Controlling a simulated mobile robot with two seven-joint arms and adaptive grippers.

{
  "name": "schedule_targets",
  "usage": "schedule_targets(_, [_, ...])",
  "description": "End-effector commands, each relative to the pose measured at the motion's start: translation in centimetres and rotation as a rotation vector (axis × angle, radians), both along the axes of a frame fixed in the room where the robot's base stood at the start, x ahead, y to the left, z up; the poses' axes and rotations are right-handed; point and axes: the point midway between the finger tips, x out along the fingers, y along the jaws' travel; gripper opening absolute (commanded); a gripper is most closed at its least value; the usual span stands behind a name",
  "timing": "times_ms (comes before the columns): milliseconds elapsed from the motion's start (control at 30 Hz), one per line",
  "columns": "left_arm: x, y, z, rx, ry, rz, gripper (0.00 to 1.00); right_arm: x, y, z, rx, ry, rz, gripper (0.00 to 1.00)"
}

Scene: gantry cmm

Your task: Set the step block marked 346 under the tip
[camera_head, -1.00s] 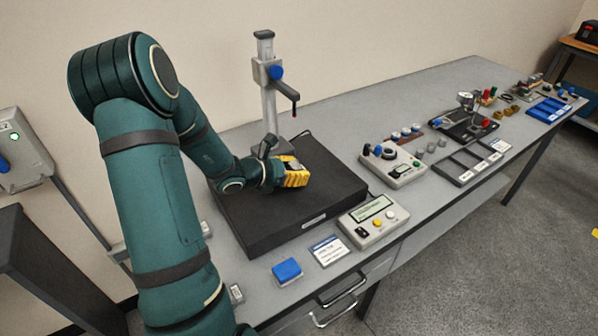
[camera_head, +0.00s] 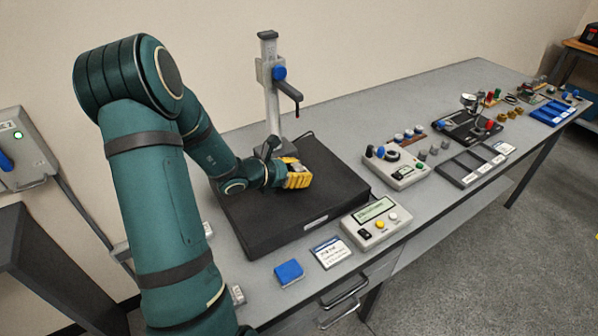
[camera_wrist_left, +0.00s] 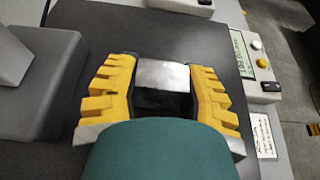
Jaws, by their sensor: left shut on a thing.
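My left gripper (camera_head: 299,177) has yellow fingers and is over the black surface plate (camera_head: 258,224), in front of the column stand. In the left wrist view, its fingers (camera_wrist_left: 163,85) are shut on a grey metal block (camera_wrist_left: 163,74), which shows between the dark pads. No marking on the block is legible, so I cannot tell if it is 346. The stand's column (camera_head: 271,95) rises behind the gripper, with a dark arm (camera_head: 287,90) reaching out from its blue-knobbed carriage. My right gripper is not in view.
A display box (camera_head: 376,222), a label card (camera_head: 331,252) and a blue pad (camera_head: 289,272) lie along the front edge. A control box (camera_head: 397,166) and a slotted dark tray (camera_head: 470,166) stand to the right. The plate's front part is clear.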

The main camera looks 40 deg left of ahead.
Motion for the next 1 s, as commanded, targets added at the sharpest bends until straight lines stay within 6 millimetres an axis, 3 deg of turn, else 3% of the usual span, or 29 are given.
schedule_targets(433, [0.0, 0.0, -0.5, 0.001, -0.001, 0.0, 0.0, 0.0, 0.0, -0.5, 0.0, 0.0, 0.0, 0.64])
schedule_targets(467, [0.0, 0.0, -0.5, 0.001, -0.001, 0.0, 0.47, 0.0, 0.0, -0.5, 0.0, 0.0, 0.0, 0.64])
schedule_targets(533, [0.0, 0.0, -0.4, 0.0, -0.001, 0.0, 0.71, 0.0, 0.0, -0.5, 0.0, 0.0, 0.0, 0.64])
schedule_targets(867, [-0.1, 0.0, -0.4, 0.0, 0.0, 0.0, 0.72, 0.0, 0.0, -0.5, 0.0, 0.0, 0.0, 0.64])
schedule_targets(1000, [-1.0, 0.4, 0.0, 0.001, 0.001, 0.003, 0.72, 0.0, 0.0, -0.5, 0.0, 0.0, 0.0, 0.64])
